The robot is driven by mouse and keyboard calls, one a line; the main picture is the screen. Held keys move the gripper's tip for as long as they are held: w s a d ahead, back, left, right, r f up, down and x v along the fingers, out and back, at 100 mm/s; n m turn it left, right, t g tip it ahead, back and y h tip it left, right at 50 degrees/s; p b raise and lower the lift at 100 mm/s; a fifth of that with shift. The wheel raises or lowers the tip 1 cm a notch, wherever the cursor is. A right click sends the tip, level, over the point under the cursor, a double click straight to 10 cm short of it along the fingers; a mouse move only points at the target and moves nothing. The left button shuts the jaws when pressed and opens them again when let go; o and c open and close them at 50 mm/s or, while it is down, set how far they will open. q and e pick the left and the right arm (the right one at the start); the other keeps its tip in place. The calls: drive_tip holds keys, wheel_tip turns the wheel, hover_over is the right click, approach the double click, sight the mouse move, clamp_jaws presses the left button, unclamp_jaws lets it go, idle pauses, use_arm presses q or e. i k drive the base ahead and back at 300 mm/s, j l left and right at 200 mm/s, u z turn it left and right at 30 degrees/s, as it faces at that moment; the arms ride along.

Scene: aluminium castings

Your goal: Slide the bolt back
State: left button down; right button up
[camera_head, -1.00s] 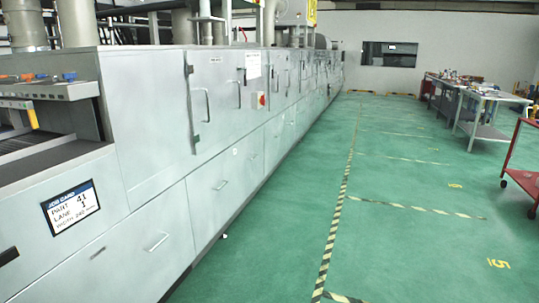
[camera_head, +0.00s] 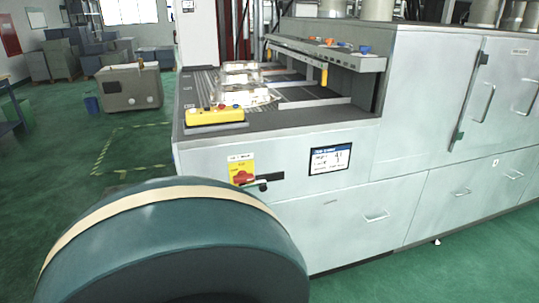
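A red rotary handle (camera_head: 243,178) sits on a yellow plate (camera_head: 241,165) on the front of the grey machine. Beside it is a small dark bar with a knob (camera_head: 264,180), which may be the bolt; it is too small to tell how far it is slid. No gripper shows in the head view, so neither gripper is seen at the bolt. The lower left of the view is covered by something large, dark and rounded, very close to the camera.
The grey machine (camera_head: 330,205) fills the middle and right. A yellow control box (camera_head: 215,116) stands on its top edge, with pale castings (camera_head: 240,92) on the bed behind. A job card display (camera_head: 330,158) is on the front. Green floor (camera_head: 455,262) is clear at the lower right.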

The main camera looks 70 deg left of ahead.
sight(262, 183)
drive_tip(key=u, duration=2.3)
drive_tip(key=i+j+z, duration=0.1)
drive_tip(key=i+z, duration=0.2)
drive_tip(key=i+j+z, duration=0.35)
drive_tip(key=i, duration=0.15)
drive_tip(key=l, duration=0.1)
